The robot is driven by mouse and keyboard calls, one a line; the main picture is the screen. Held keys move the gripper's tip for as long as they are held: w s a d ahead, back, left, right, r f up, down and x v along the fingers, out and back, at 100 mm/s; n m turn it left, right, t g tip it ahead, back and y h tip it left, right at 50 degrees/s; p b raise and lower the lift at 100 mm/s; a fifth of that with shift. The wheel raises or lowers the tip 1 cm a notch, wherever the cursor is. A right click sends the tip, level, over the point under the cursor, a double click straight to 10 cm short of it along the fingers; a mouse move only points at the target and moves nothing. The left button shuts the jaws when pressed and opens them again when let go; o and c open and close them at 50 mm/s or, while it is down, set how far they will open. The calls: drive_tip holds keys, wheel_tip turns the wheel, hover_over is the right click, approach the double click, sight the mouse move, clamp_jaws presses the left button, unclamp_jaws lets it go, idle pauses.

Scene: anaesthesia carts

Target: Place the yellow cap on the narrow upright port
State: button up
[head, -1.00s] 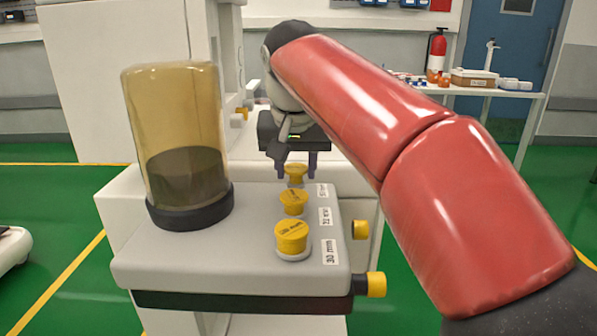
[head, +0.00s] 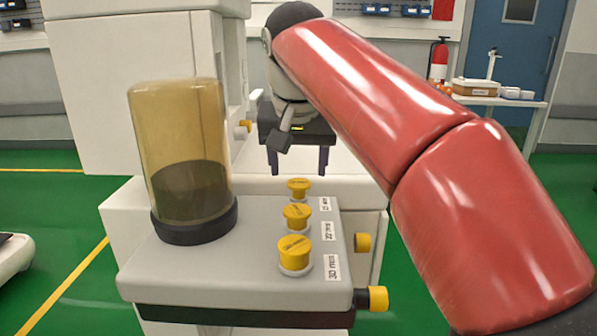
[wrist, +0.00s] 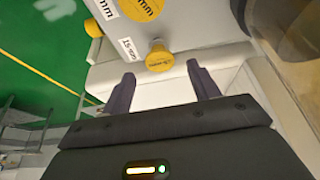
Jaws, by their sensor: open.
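A yellow cap (head: 299,184) sits upright on the narrow port at the far end of the row, by the "15 mm" label. It also shows in the wrist view (wrist: 159,55), just past my fingertips and roughly centred between them. The port under it is mostly hidden by the cap. My gripper (head: 298,172) is open and empty, above and behind the cap, and clear of it. Its two dark fingers also show apart in the wrist view (wrist: 160,75).
Two wider upright ports carry yellow caps, the 22 mm cap (head: 297,215) and the 30 mm cap (head: 294,251). Yellow-capped side ports (head: 377,298) stick out at right. A tall amber canister (head: 183,150) stands left on the grey machine top (head: 220,270).

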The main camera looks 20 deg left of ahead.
drive_tip(key=a+p+v, duration=0.1)
drive_tip(key=p+v, duration=0.1)
drive_tip(key=v, duration=0.6)
drive_tip(key=s+d+f, duration=0.1)
drive_tip(key=d+f, duration=0.2)
drive_tip(key=d, duration=0.3)
drive_tip(key=s+d+f+m, duration=0.1)
drive_tip(key=d+f, duration=0.2)
drive_tip(key=d, duration=0.3)
drive_tip(key=s+d+f, duration=0.1)
drive_tip(key=d+f, duration=0.1)
drive_tip(key=d, duration=0.4)
drive_tip(key=s+d+f, duration=0.3)
drive_tip(key=s+f, duration=0.1)
drive_tip(key=f, duration=0.2)
drive_tip(key=s+d+f+m+t, duration=0.1)
drive_tip(key=s+d+f, duration=0.3)
drive_tip(key=f, duration=0.3)
drive_tip(key=s+d+f+h, duration=0.1)
drive_tip(key=s+d+f, duration=0.3)
drive_tip(key=f, duration=0.2)
drive_tip(key=shift+s+d+f+m, duration=0.2)
drive_tip(key=shift+f+m, duration=0.1)
drive_tip(key=shift+m, duration=0.1)
